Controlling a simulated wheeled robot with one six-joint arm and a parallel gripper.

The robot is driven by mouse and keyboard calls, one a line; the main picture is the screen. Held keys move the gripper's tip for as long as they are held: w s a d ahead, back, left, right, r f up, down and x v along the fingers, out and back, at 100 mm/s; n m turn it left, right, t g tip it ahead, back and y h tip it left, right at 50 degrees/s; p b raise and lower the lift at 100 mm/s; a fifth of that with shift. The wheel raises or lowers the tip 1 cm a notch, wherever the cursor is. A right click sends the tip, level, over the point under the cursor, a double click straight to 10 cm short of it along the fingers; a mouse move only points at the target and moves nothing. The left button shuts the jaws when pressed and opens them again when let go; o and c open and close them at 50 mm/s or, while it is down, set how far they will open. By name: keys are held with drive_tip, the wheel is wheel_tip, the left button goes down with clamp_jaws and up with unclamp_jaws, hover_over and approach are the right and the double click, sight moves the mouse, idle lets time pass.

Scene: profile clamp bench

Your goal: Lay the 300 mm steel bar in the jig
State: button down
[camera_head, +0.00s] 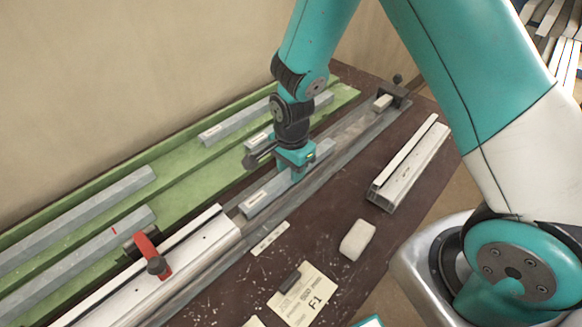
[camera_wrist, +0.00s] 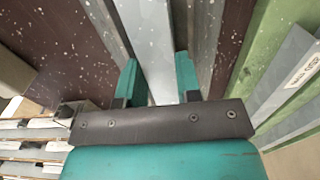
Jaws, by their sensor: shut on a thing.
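My gripper (camera_head: 297,165) is shut on a grey steel bar (camera_head: 262,194) with a white label near its near end. The bar lies lengthwise along the long grey jig (camera_head: 350,142), in line with its channel. I cannot tell whether it rests on the jig floor or hangs just above it. In the wrist view the two teal fingers of my gripper (camera_wrist: 156,82) stand on either side of the bar (camera_wrist: 152,40). The jig has a dark end stop (camera_head: 396,93) at its far end. The gripper hides the bar's middle.
A green rack (camera_head: 185,163) behind holds several other grey bars (camera_head: 100,198). A white-topped profile (camera_head: 185,262) with a red clamp (camera_head: 150,255) fills the jig's near end. Another profile (camera_head: 410,165), a white block (camera_head: 357,239) and a card (camera_head: 303,297) lie on the brown bench.

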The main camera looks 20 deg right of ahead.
drive_tip(key=shift+f, duration=0.2)
drive_tip(key=c, duration=0.9)
unclamp_jaws()
drive_tip(key=shift+o, duration=0.5)
wheel_tip(320, 180, up, 12)
drive_tip(key=b, duration=0.1)
drive_tip(key=s+a+r+n+y, duration=0.2)
drive_tip(key=s+r+n, duration=0.4)
drive_tip(key=s+n, duration=0.4)
drive_tip(key=s+a+r+n+y, duration=0.2)
drive_tip(key=s+r+n, duration=0.5)
drive_tip(key=s+n, duration=0.3)
drive_tip(key=shift+a+n, duration=0.4)
